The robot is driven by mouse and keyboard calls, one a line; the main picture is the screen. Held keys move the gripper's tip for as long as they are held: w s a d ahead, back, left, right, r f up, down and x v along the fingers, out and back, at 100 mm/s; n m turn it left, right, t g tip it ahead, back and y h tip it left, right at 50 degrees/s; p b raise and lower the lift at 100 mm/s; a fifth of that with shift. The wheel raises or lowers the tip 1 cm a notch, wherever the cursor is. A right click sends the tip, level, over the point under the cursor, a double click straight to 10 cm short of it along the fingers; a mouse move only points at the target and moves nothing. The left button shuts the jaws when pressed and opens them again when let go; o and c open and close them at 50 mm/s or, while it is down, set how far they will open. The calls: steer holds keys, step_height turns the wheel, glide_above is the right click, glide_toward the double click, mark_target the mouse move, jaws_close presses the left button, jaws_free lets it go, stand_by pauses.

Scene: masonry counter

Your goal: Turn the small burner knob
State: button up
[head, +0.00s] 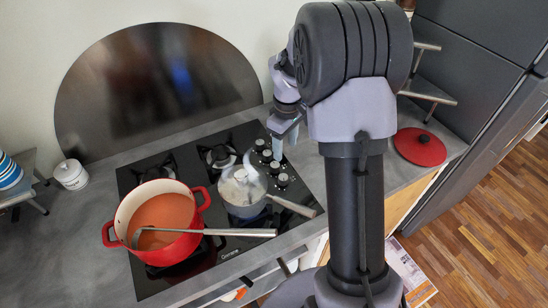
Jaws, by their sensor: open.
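The black cooktop (150,283) is set in the grey counter and has a row of several dark, silver-topped knobs (282,180) along its right side. I cannot tell from this view which knob is the small burner's. My gripper (284,143) points down over the far end of the row, beside the knobs. Its pale blue fingers are small in this view and partly cover the area around the far knobs. It is open, with nothing seen between the fingers. I cannot tell whether it touches a knob.
A small lidded saucepan (246,208) stands just left of the knobs, its handle sticking out to the right. A red pot (196,237) with orange soup and a ladle (240,232) sits at front left. A red lid (420,147) lies on the counter at right.

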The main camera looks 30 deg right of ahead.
mark_target(284, 177)
step_height(284, 177, down, 14)
steer(key=b, duration=0.3)
steer(key=shift+w+f, duration=0.15)
steer(key=shift+f, duration=0.3)
